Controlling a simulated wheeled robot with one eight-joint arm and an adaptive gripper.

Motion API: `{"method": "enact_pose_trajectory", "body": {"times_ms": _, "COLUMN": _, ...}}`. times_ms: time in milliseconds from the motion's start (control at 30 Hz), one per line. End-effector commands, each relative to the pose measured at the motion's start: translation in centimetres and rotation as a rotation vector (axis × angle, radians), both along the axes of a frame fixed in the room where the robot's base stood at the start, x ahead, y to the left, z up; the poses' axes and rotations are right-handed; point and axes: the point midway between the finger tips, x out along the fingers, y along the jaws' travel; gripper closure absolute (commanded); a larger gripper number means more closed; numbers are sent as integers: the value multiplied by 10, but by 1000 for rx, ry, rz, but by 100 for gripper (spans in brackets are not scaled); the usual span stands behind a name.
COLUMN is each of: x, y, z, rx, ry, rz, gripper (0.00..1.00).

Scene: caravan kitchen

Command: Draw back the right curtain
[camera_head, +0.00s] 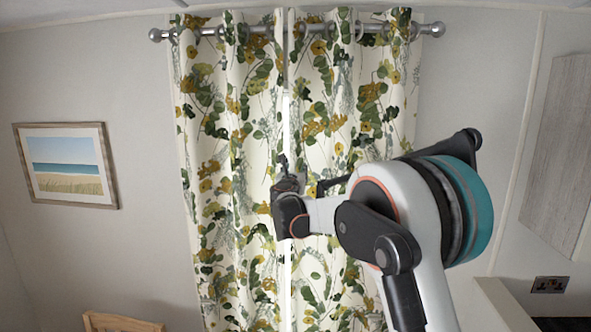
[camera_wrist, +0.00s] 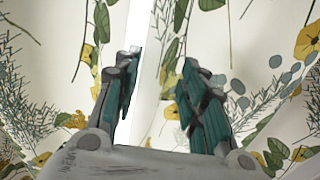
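The right curtain (camera_head: 345,90) is cream with green and yellow leaves. It hangs from the rail and nearly meets the left curtain (camera_head: 225,130) at a narrow bright gap. My gripper (camera_head: 286,172) is at that gap, about halfway down, in front of the fabric. In the wrist view my gripper (camera_wrist: 158,75) has its two fingers apart. The inner edge of the right curtain (camera_wrist: 152,105) shows between them, with a bright strip beside the left finger. I cannot tell whether a finger touches the fabric.
A silver curtain rail (camera_head: 430,29) runs across the top. A framed beach picture (camera_head: 67,164) hangs on the left wall. A wooden chair back (camera_head: 122,322) is at lower left. A grey panel (camera_head: 562,150) and a socket (camera_head: 550,285) are at right.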

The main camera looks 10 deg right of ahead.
Motion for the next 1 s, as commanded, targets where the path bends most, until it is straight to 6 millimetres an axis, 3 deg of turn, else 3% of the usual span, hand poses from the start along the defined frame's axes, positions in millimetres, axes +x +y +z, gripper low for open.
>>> {"method": "enact_pose_trajectory", "body": {"times_ms": 167, "x": 11, "y": -3, "z": 0, "rx": 0, "ry": 0, "rz": 0, "gripper": 62}}
{"method": "enact_pose_trajectory", "body": {"times_ms": 467, "x": 12, "y": -4, "z": 0, "rx": 0, "ry": 0, "rz": 0, "gripper": 62}}
{"method": "enact_pose_trajectory", "body": {"times_ms": 633, "x": 12, "y": -4, "z": 0, "rx": 0, "ry": 0, "rz": 0, "gripper": 98}}
{"method": "enact_pose_trajectory", "body": {"times_ms": 867, "x": 12, "y": -5, "z": 0, "rx": 0, "ry": 0, "rz": 0, "gripper": 100}}
{"method": "enact_pose_trajectory", "body": {"times_ms": 1000, "x": 8, "y": -16, "z": -1, "rx": 0, "ry": 0, "rz": -2, "gripper": 100}}
